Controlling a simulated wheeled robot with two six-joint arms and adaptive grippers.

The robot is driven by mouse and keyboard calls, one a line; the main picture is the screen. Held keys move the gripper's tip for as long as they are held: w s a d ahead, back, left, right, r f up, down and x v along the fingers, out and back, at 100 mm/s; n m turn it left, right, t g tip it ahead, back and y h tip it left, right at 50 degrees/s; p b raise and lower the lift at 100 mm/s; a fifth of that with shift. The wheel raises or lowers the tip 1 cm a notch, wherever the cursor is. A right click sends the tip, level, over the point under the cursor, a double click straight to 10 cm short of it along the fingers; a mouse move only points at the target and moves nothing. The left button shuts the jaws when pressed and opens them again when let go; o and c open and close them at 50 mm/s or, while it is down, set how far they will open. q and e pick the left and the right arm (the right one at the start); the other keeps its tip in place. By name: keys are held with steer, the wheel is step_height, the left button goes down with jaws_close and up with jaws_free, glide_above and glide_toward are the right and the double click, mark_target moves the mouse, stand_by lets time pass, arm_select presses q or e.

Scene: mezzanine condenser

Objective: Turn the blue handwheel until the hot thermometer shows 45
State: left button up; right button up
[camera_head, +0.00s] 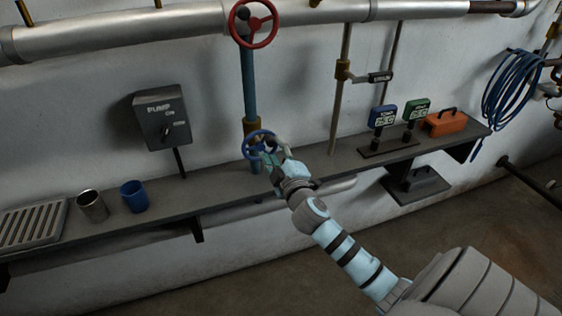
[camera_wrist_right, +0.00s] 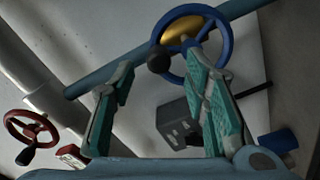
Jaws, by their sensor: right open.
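The blue handwheel (camera_head: 247,144) sits at the lower end of a blue vertical pipe, just above the shelf. My left gripper is out of view.
A red handwheel (camera_head: 274,41) is on the pipe above. A pump switch box (camera_head: 160,128) is on the wall at left. A metal cup (camera_head: 92,205), a blue cup (camera_head: 134,196) and an orange toolbox (camera_head: 446,124) stand on the shelf. A thin vertical pipe (camera_head: 340,110) rises right of the wheel.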

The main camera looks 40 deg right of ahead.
steer(key=v, duration=0.8)
steer(key=shift+w, duration=0.1)
